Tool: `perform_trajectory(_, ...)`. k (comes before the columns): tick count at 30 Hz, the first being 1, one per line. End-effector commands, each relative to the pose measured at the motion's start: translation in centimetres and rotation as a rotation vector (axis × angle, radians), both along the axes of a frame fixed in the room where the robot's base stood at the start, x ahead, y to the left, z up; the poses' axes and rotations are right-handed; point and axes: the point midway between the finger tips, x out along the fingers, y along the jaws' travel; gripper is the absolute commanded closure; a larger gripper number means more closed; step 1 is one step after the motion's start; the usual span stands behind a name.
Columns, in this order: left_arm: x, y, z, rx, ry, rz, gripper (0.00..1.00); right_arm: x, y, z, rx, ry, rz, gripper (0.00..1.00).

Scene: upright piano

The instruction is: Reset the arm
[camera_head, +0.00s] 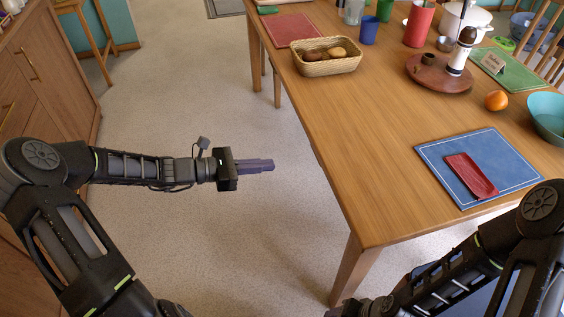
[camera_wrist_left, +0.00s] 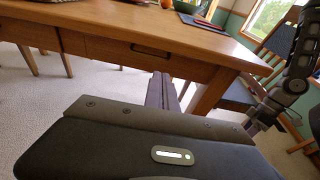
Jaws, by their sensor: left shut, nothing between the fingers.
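My left arm reaches in from the left in the head view. Its gripper (camera_head: 256,165) is shut and empty, over the open floor left of the table and apart from it. In the left wrist view its closed purple-grey fingers (camera_wrist_left: 161,91) show in front of the table's side. My right arm is at the lower right of the head view, by the table's near edge. The end of the right arm also shows at the right of the left wrist view (camera_wrist_left: 262,115), too small to tell its finger state.
A wooden table (camera_head: 340,120) fills the right. On it are a blue mat (camera_head: 455,150) with a red tray (camera_head: 471,176), a bread basket (camera_head: 328,66), an orange (camera_head: 496,100) and a teal bowl (camera_head: 548,112). A wooden cabinet (camera_head: 40,75) stands left. The carpet between is clear.

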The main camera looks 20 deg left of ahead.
Motion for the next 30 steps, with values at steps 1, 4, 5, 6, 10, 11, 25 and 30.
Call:
perform_trajectory(1,-0.3,0.4,0.1,0.0,0.0,0.0,1.0,0.0,0.0,0.1,0.0,0.0,0.0,0.42)
perform_trajectory(4,-0.6,0.8,0.2,0.001,0.0,-0.001,1.0,0.0,0.0,0.1,0.0,0.0,0.0,0.42)
perform_trajectory(5,-0.6,0.8,0.2,0.001,0.001,-0.001,1.0,0.0,0.0,0.1,0.0,0.0,0.0,0.42)
perform_trajectory(6,-0.6,0.9,0.2,0.0,0.0,-0.002,1.0,0.0,0.0,0.1,0.0,0.0,0.0,0.42)
perform_trajectory(10,-0.6,0.8,0.2,0.0,0.0,-0.002,1.0,0.0,0.0,0.1,0.0,0.0,0.0,0.42)
perform_trajectory(11,-0.6,0.9,0.2,0.0,0.0,-0.002,1.0,0.0,0.0,0.1,0.0,0.0,0.0,0.42)
perform_trajectory(25,-0.3,1.5,-1.7,0.113,-0.027,0.006,1.0,0.0,0.0,0.1,0.0,0.0,-0.001,0.42)
perform_trajectory(30,-3.1,2.5,-8.5,0.405,-0.025,-0.058,1.0,0.0,0.0,0.1,0.0,0.001,-0.002,0.42)
